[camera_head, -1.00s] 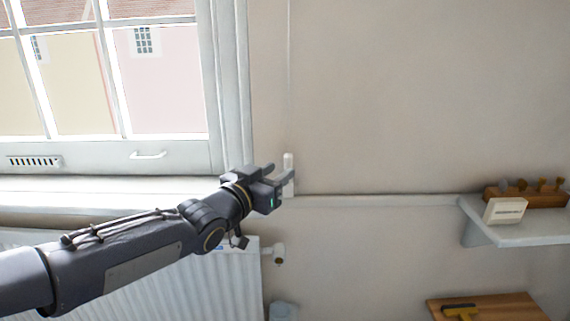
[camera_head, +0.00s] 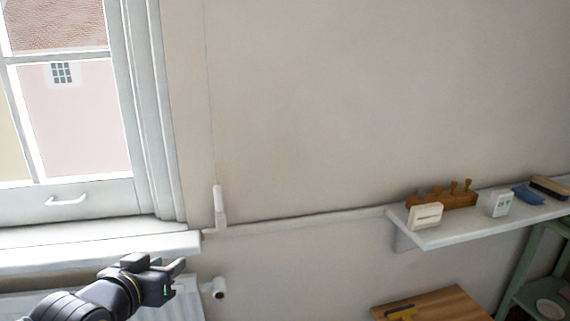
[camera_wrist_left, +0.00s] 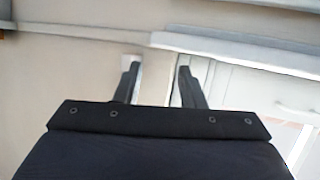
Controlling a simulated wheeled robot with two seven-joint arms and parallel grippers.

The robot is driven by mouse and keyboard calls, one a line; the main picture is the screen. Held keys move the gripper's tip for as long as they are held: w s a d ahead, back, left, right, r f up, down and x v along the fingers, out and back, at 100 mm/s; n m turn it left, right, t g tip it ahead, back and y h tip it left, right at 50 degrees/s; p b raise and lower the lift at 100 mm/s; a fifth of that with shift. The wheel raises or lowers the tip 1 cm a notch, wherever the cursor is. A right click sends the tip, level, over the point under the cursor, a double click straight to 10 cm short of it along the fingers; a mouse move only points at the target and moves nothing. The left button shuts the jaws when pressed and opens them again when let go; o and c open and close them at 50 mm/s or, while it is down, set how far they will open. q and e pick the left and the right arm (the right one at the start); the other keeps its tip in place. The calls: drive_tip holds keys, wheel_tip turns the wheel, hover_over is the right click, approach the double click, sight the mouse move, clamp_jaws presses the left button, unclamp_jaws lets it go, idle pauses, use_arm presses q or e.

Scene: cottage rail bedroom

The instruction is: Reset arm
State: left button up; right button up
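My left gripper (camera_head: 177,267) is at the lower left of the head view, in front of the wall just below the window sill. In the left wrist view its two fingers (camera_wrist_left: 157,85) stand apart with nothing between them, so it is open and empty. A white cord pull (camera_head: 218,202) hangs on the wall above and to the right of it in the head view, apart from the fingers. My right gripper is not in view.
A window (camera_head: 70,110) with a white sill (camera_head: 100,246) is at the left, above a radiator (camera_head: 188,300) with a valve (camera_head: 214,288). A shelf (camera_head: 440,238) with small objects is at the right, above a wooden surface (camera_head: 440,302). A green rack (camera_head: 520,290) stands far right.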

use_arm(q)
drive_tip(key=s+d+f+n+g+h, duration=0.15)
drive_tip(key=s+f+g, duration=0.35)
drive_tip(key=s, duration=0.5)
drive_tip(key=s+d+f+n+g+h, duration=0.1)
drive_tip(key=s+d+f+g, duration=0.15)
drive_tip(key=s+f, duration=0.65)
wheel_tip(320, 180, up, 22)
drive_tip(key=s+p, duration=0.2)
drive_tip(key=p, duration=1.9)
drive_tip(key=shift+a+f+m+g, duration=0.15)
drive_tip(key=shift+a+m+g, duration=0.05)
drive_tip(key=shift+m+g, duration=0.15)
